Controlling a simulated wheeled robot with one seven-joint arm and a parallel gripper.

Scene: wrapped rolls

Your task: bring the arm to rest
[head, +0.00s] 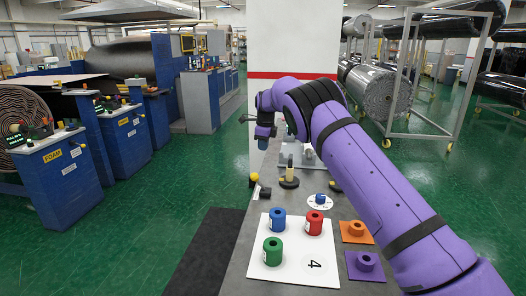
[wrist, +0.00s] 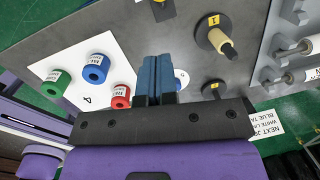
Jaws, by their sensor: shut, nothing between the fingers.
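My purple arm reaches over the grey table (head: 234,278) in the head view. My gripper (head: 263,146) hangs at its far end, above the table's left side and apart from the rolls. In the wrist view the blue fingers of my gripper (wrist: 156,60) are together with nothing between them. A blue roll (head: 277,219), a red roll (head: 314,223) and a green roll (head: 272,251) stand on a white board (head: 322,281) marked 4. The wrist view also shows the green roll (wrist: 56,84), the blue roll (wrist: 97,68) and the red roll (wrist: 121,96).
An orange piece (head: 356,230) and a purple piece (head: 365,264) lie right of the board. A small blue item (head: 320,198) sits on a white disc beyond it. A dark stand with a pale post (head: 289,176) stands farther back. A printed card (wrist: 262,122) shows in the wrist view.

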